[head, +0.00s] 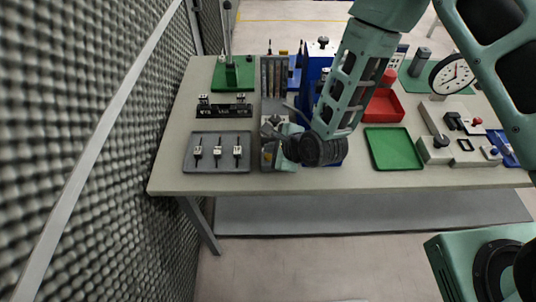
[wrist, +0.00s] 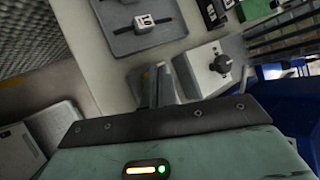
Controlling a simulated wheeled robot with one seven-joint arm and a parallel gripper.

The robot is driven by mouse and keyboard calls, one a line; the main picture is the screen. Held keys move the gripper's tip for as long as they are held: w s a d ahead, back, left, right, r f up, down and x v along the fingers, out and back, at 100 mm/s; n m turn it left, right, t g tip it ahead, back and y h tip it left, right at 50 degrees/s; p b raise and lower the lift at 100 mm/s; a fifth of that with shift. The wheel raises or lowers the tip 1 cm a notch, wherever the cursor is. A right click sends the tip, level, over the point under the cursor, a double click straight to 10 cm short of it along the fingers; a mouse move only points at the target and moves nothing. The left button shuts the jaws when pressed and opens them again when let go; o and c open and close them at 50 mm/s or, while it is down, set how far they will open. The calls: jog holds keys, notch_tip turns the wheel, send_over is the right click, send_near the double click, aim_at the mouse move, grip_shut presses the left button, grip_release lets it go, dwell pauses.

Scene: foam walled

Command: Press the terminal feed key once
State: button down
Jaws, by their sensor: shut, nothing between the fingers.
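My gripper (head: 270,152) is low over the front edge of the table, left of its middle. In the wrist view its two fingers (wrist: 156,84) are together and hold nothing. A light grey box with a black round knob (wrist: 213,66) stands just right of the fingers in the wrist view. In the head view the box (head: 267,121) is mostly hidden by my gripper. I cannot tell for sure which part is the terminal feed key, or whether the fingertips touch anything.
A grey tray (head: 190,166) with three labelled parts lies left of my gripper. Behind it are a black strip (head: 223,111) and a green board (head: 220,83). A green tray (head: 392,148) and grey control boxes (head: 434,150) stand to the right. A foam wall (head: 95,180) borders the left.

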jog(key=shift+f+b, duration=0.3)
jog(key=shift+f, duration=0.1)
jog(key=shift+f+b, duration=0.5)
dwell(0.6)
jog(key=shift+r, duration=0.15)
jog(key=shift+r+p, duration=0.65)
jog(key=shift+r, duration=0.15)
notch_tip(320, 180, up, 5)
jog(key=p, duration=0.3)
dwell(0.4)
dwell(0.7)
